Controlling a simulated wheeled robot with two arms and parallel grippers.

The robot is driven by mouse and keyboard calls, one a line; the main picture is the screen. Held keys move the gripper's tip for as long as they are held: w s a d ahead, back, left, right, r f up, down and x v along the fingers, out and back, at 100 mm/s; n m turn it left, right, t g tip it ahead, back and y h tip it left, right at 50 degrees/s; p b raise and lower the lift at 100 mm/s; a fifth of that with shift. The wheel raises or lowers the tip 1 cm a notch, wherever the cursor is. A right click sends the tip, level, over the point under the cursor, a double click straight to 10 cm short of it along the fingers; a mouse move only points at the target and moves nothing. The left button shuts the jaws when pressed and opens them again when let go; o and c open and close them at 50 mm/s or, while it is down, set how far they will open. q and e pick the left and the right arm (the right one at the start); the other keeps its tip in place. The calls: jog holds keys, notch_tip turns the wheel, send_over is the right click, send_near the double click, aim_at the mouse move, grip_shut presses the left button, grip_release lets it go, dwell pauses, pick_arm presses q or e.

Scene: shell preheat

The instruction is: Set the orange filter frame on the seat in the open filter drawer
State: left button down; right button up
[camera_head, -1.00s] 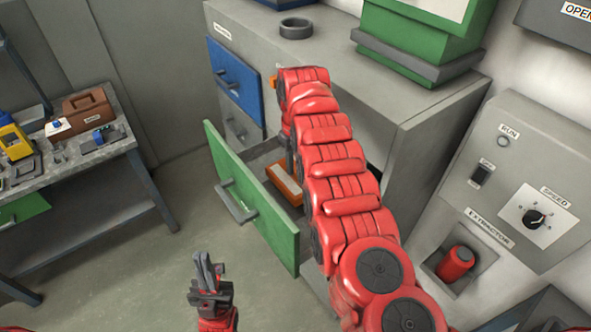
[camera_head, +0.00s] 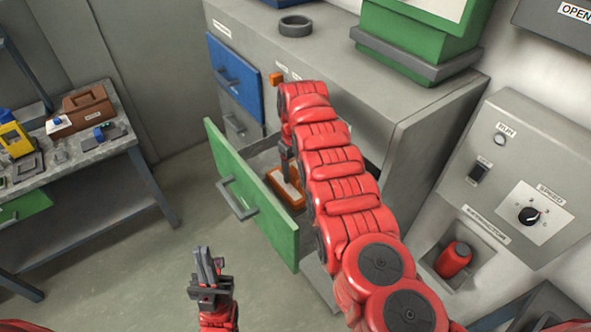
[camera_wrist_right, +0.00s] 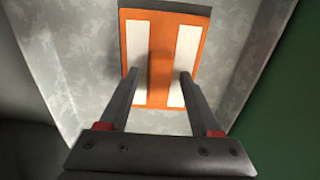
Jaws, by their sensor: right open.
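The orange filter frame (camera_head: 287,188), with white panels, is in the open green-fronted filter drawer (camera_head: 240,180). In the right wrist view the frame (camera_wrist_right: 160,60) lies inside the grey drawer, and a raised orange bar runs down its middle. My right gripper (camera_wrist_right: 158,75) is open, with its fingers on either side of that bar. I cannot tell whether the fingers touch the frame. The seat is not visible; the frame may cover it. My left gripper (camera_head: 205,262) is empty, held in front of the drawer, with its fingers close together.
A closed blue drawer (camera_head: 236,78) is beyond the open one. A dark ring (camera_head: 295,26) and a green machine (camera_head: 415,40) stand on the cabinet. A workbench (camera_head: 100,145) with tools is at the left. Open floor lies between bench and drawer.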

aim_at(296, 173)
jog(key=shift+r, duration=0.3)
notch_tip(296, 173, up, 7)
jog(key=b, duration=0.3)
jog(key=shift+d+b, duration=0.1)
jog(key=shift+b, duration=0.3)
notch_tip(296, 173, up, 5)
jog(key=p, duration=0.3)
jog(key=shift+f+p, duration=0.15)
jog(key=shift+p, duration=0.25)
